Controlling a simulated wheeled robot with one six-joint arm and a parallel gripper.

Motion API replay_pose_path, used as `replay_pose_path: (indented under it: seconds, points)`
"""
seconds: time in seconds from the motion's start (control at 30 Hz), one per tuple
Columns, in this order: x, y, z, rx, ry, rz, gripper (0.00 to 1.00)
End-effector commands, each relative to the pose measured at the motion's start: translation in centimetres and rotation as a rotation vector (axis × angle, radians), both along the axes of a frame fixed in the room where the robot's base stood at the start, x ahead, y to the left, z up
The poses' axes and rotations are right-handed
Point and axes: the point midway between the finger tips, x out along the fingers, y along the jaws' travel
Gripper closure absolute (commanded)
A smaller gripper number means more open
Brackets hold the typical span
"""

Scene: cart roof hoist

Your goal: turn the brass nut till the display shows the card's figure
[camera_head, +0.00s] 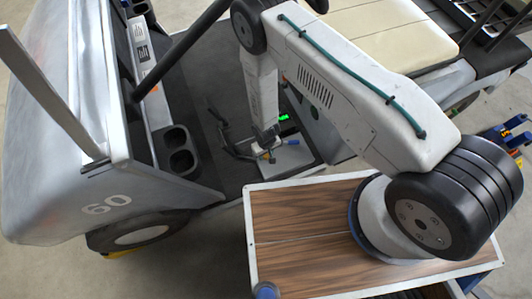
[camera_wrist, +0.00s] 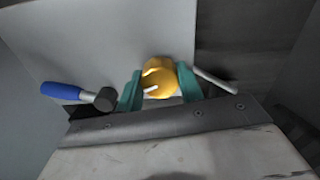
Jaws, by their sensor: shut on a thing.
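The brass nut (camera_wrist: 159,78) sits between the two teal fingertips of my gripper (camera_wrist: 160,92) in the wrist view. The fingers touch it from both sides, and a short pale mark shows on its face. In the head view my gripper (camera_head: 267,150) is down at the cart's floor, and the nut is too small there to make out clearly. A small green lit display (camera_head: 284,118) shows beside my arm in the head view; its figure cannot be read. I cannot make out the card.
A thin pale rod (camera_wrist: 215,80) lies just right of the fingers.

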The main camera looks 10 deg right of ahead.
Motion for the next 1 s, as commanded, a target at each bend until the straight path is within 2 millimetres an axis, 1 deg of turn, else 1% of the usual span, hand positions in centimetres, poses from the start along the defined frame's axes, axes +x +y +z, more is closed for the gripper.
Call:
replay_pose_path:
  seconds: [0.2, 0.4, 0.63, 1.0]
  points:
    - [0.08, 0.07, 0.05, 0.001, -0.002, 0.149, 0.86]
    - [0.09, 0.07, 0.05, 0.001, -0.002, 0.237, 0.86]
    - [0.10, 0.09, 0.05, 0.001, -0.002, 0.282, 0.86]
    - [0.11, 0.10, 0.06, 0.001, -0.003, 0.288, 0.86]
